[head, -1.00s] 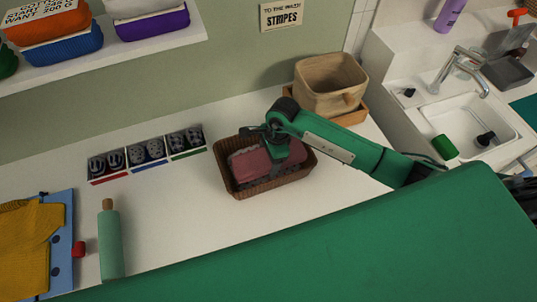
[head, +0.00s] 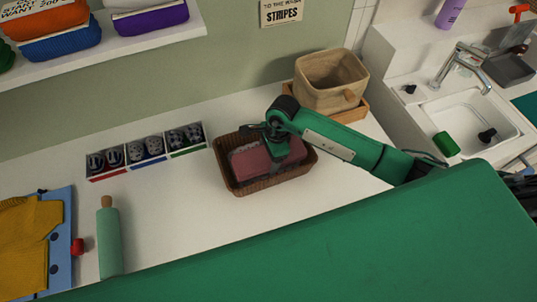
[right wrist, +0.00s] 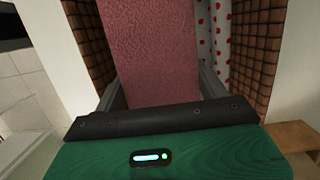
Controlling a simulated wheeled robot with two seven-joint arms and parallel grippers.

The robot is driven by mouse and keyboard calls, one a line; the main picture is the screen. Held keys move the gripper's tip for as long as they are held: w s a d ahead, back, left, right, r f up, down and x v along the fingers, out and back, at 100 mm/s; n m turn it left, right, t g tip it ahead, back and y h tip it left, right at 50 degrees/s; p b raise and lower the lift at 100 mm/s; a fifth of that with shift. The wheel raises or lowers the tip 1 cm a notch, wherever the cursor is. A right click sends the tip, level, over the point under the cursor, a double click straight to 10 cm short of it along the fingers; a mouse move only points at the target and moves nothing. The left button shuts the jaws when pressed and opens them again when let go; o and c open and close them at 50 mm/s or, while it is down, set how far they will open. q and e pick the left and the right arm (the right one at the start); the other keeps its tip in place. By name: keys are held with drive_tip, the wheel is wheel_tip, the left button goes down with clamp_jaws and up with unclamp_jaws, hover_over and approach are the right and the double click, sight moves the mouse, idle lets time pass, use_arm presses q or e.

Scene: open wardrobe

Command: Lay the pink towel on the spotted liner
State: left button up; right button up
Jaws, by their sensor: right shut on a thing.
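The pink towel (head: 262,163) is a folded block in or just above the brown wicker basket (head: 243,187) on the white counter. My right gripper (head: 278,150) is over the basket, shut on the towel. In the right wrist view the towel (right wrist: 150,50) lies between the two fingers (right wrist: 158,88). The spotted liner (right wrist: 204,30), white with red spots, shows beside the towel inside the basket wall in that view. Most of the liner is hidden by the towel. I cannot tell whether the towel touches the liner. My left gripper is not in view.
A beige woven bin (head: 330,82) in a wooden tray stands behind the basket, near my arm. A sock divider (head: 146,150) is to the left. A green rolling pin (head: 108,240) and yellow cloth (head: 25,245) lie further left. The counter between is clear.

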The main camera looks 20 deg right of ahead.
drive_tip(key=shift+f+b, duration=0.3)
idle(0.4)
drive_tip(key=o, duration=0.8)
drive_tip(key=shift+c, duration=0.3)
drive_tip(key=shift+r+p, duration=0.35)
drive_tip(key=shift+r, duration=0.2)
drive_tip(key=shift+a+p+v, duration=0.25)
drive_tip(key=shift+p+v, duration=0.4)
drive_tip(key=shift+v, duration=0.65)
drive_tip(key=shift+a+p+v, duration=0.3)
drive_tip(key=shift+p+v, duration=0.4)
drive_tip(key=shift+v, duration=0.6)
drive_tip(key=shift+a+p+v, duration=0.25)
drive_tip(key=shift+p+v, duration=0.4)
drive_tip(key=shift+v, duration=0.65)
drive_tip(key=shift+s+r, duration=0.1)
drive_tip(key=shift+r, duration=0.05)
